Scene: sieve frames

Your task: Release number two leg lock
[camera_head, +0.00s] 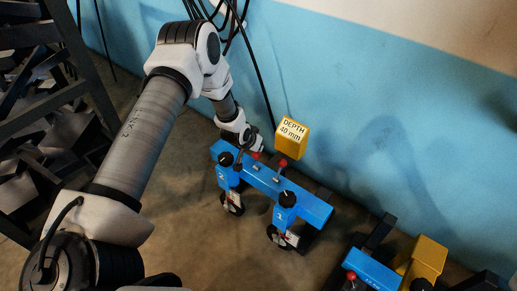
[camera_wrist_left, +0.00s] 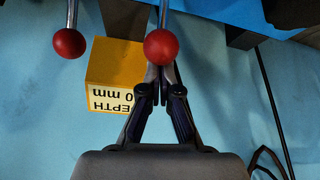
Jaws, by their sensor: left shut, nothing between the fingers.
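My left gripper (camera_head: 253,144) is at the frame's left end, close to the left lever. In the wrist view the shut fingertips (camera_wrist_left: 158,72) lie right by one red ball (camera_wrist_left: 161,45); I cannot tell if they touch. The other red ball (camera_wrist_left: 69,43) is apart. My right gripper is out of view.
A yellow block (camera_head: 291,138) reading "DEPTH 40 mm" stands behind the frame; it also shows in the wrist view (camera_wrist_left: 112,68). Another blue unit (camera_head: 372,268) with a red ball and a yellow part (camera_head: 425,260) are at lower right. Dark racks (camera_head: 45,110) stand at left. Black cables hang behind.

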